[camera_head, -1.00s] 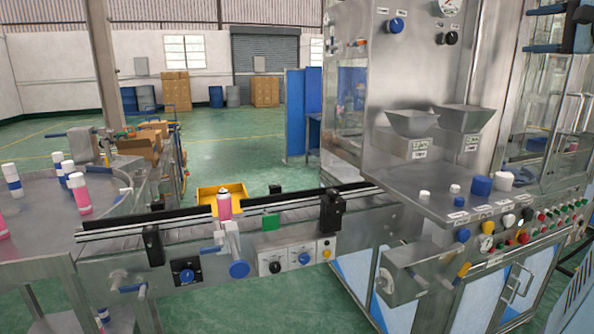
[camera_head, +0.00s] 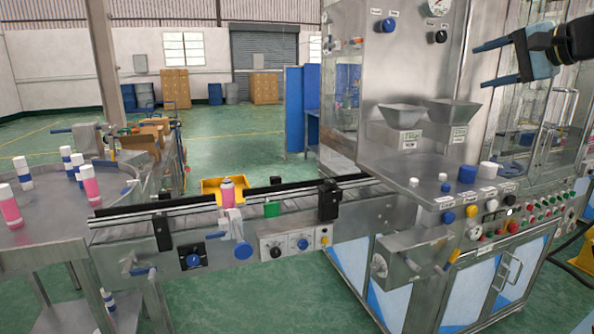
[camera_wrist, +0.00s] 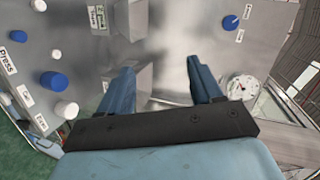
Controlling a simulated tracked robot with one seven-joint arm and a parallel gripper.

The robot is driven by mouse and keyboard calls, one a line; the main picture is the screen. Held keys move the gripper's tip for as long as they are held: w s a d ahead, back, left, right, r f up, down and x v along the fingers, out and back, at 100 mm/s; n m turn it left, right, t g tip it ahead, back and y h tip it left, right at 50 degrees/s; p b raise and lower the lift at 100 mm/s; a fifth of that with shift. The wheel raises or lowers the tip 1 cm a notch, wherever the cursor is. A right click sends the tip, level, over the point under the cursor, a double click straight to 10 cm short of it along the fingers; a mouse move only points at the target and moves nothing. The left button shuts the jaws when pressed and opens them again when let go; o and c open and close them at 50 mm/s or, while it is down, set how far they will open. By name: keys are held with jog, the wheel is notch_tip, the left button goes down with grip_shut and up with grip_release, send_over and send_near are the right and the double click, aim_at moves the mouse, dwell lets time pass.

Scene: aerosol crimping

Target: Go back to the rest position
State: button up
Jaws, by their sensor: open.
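My gripper (camera_head: 484,64) is at the upper right in the head view, in front of the machine's glass doors, with its two blue fingers spread and nothing between them. In the wrist view, my gripper (camera_wrist: 160,75) shows both fingers apart and empty, facing the steel machine panel. The steel crimping machine (camera_head: 350,150) fills the right side, with several white and blue caps (camera_head: 467,174) on its shelf. A pink can (camera_head: 227,193) stands on the conveyor, apart from my gripper.
The conveyor (camera_head: 120,222) runs left from the machine to a round table (camera_head: 50,210) with several pink and white-blue cans. A yellow bin (camera_head: 210,186) sits behind the conveyor. A pressure gauge (camera_wrist: 243,87) is near my right finger in the wrist view. Green floor lies open behind.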

jog(key=s+a+f+n+g+h, duration=0.1)
jog(key=s+a+f+n+g, duration=0.1)
jog(key=s+a+f+g, duration=0.3)
jog(key=s+a+f+n, duration=0.2)
jog(key=s+a+f, duration=0.1)
jog(key=a+f, duration=0.4)
jog(key=s+a+f+n+g+h, duration=0.1)
jog(key=s+a+f+n+h, duration=0.1)
jog(key=s+f, duration=0.3)
jog(key=s+a+f+n+g+h, duration=0.1)
jog(key=s+f+n+h, duration=0.2)
jog(key=s+f, duration=0.3)
notch_tip(320, 180, down, 2)
jog(key=shift+a+f+n+h, duration=0.25)
jog(key=shift+a+n+h, duration=0.15)
jog(key=shift+n, duration=0.2)
